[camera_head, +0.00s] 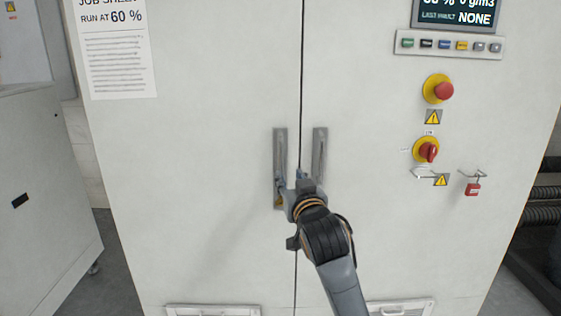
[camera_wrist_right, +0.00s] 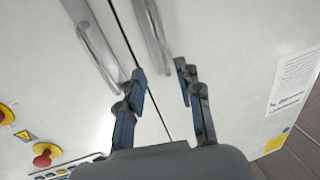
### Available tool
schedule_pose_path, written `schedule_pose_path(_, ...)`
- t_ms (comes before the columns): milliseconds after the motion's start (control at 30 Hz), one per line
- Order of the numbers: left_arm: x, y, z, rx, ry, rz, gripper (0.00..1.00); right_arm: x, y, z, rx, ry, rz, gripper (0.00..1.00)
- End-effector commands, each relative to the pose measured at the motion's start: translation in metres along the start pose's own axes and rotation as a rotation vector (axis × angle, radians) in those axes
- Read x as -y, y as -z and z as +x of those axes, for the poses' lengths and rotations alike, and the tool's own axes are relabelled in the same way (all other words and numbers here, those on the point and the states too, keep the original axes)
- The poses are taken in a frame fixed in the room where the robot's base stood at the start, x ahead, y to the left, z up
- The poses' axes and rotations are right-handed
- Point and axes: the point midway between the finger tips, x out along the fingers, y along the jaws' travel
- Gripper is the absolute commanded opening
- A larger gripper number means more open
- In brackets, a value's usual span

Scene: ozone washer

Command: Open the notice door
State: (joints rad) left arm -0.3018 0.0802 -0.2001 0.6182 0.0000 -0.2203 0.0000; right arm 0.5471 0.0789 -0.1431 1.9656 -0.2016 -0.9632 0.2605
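The notice door (camera_head: 190,160) is the left cabinet door and carries a printed job sheet (camera_head: 118,50). It looks shut against the right door along a dark seam. Its upright grey handle (camera_head: 280,150) stands just left of the seam and also shows in the right wrist view (camera_wrist_right: 153,28). My right gripper (camera_head: 299,183) is at the lower part of this handle. In the right wrist view its two fingers (camera_wrist_right: 160,80) are apart, with the handle's near end between the tips in the picture. I cannot tell whether they touch it. My left gripper is not in view.
The right door's handle (camera_head: 320,150) stands close beside the seam. The right door carries a red stop button (camera_head: 443,90), a red rotary switch (camera_head: 428,152) and a red padlock (camera_head: 473,189). Another cabinet (camera_head: 45,200) stands at the left. Vents sit low on both doors.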

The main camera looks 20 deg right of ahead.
Motion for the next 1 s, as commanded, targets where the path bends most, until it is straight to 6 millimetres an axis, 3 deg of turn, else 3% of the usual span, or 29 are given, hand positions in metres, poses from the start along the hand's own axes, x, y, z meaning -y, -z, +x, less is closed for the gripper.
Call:
schedule_pose_path(500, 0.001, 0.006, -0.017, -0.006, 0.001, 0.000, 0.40, 0.000, 0.001, 0.093, 0.002, 0.000, -0.002, 0.35)
schedule_pose_path(700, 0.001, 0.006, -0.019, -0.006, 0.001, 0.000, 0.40, 0.000, 0.000, 0.111, 0.001, -0.001, -0.002, 0.35)
schedule_pose_path(1000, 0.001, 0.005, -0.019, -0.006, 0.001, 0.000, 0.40, 0.000, -0.001, 0.116, 0.001, 0.000, -0.002, 0.35)
